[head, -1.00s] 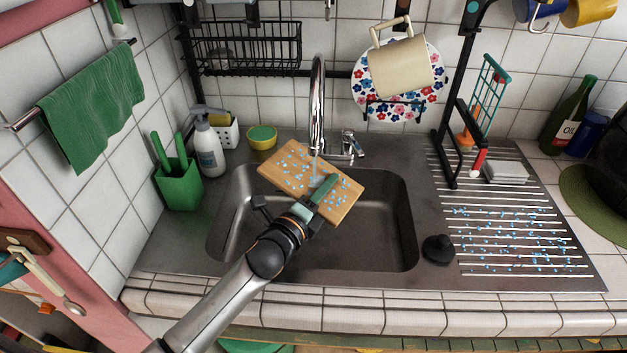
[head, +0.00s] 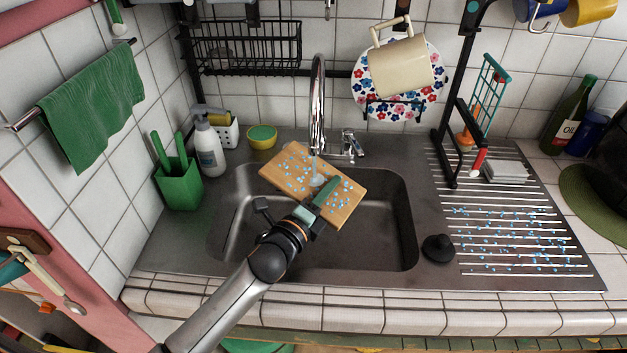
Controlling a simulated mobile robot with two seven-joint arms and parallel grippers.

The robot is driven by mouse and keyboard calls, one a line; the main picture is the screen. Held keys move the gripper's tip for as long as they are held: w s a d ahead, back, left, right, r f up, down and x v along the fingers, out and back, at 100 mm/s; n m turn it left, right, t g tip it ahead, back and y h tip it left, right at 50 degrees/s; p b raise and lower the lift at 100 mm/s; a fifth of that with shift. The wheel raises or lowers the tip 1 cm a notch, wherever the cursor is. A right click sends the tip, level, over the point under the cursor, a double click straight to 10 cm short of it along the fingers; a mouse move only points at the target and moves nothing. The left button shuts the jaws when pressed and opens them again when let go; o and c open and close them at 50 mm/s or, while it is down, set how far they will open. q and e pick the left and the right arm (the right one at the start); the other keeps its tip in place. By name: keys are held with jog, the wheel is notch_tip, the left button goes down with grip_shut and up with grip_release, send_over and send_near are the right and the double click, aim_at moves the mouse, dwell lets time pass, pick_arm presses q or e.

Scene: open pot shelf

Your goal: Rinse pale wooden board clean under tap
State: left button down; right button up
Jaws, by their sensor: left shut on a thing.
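The pale wooden board (head: 283,178) is held tilted over the sink basin (head: 375,245), under the tap (head: 318,105). Blue water drops dot its upper face, and a whitish splash of water shows on it just below the spout. My left gripper (head: 322,196) is shut on the board at its near edge, with one green-grey finger lying over the top face. The finger below is hidden by the board. My right gripper is not in view.
A ribbed drainboard (head: 500,225) with blue drops lies right of the sink, with a black plug (head: 437,248) beside it. A black rack post (head: 447,120) rises at right.

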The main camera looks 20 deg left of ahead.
aim_at(337, 199)
pick_arm(q)
jog(key=shift+s+d+r, duration=0.1)
jog(key=shift+s+d, duration=0.8)
jog(key=shift+d, duration=0.2)
jog(key=shift+s, duration=0.1)
